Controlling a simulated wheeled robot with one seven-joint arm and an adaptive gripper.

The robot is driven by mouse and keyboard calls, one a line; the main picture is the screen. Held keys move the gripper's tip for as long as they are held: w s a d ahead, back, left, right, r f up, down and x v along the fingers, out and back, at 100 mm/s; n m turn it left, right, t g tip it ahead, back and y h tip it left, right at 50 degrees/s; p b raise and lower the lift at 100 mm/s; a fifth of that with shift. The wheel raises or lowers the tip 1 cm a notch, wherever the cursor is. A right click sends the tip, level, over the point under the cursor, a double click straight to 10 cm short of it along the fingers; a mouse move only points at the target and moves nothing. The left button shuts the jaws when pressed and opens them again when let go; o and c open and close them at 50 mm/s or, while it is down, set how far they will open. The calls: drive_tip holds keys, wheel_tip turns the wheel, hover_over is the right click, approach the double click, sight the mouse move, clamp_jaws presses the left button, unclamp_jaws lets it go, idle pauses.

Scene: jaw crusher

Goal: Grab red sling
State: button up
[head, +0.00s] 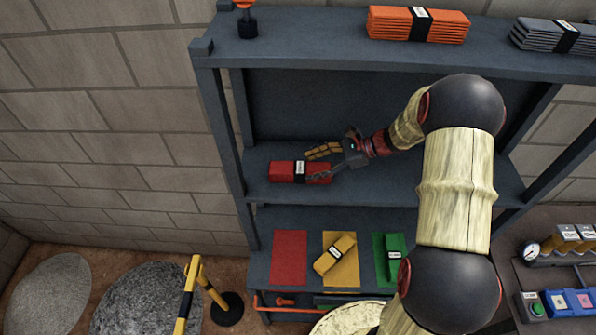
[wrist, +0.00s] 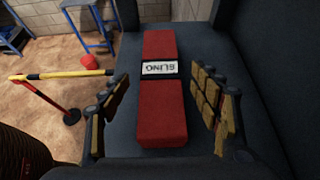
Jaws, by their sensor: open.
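The red sling (head: 285,171) is a folded red bundle with a black band and white label. It lies on the middle shelf (head: 400,184) of the dark rack, near its left end. In the wrist view the red sling (wrist: 163,112) lies lengthwise between my two fingers, its label reading "SLING". My gripper (head: 320,163) is open, reaching in from the right. In the wrist view my gripper (wrist: 160,115) has one padded finger on each side of the sling, with gaps showing. In the head view a finger partly covers the sling's right part.
A yellow sling (head: 335,254) and a green sling (head: 396,268) lie on coloured mats on the lower shelf; the red mat (head: 289,257) is bare. Orange slings (head: 418,24) and grey slings (head: 556,36) lie on the top shelf. A yellow-black barrier (head: 188,295) stands at lower left.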

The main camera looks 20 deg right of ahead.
sight(307, 168)
drive_tip(key=p+x, duration=0.1)
drive_tip(key=x, duration=0.4)
drive_tip(key=shift+f+p, duration=0.2)
drive_tip(key=shift+p, duration=0.2)
drive_tip(key=shift+d, duration=0.15)
drive_tip(key=c, duration=1.5)
clamp_jaws()
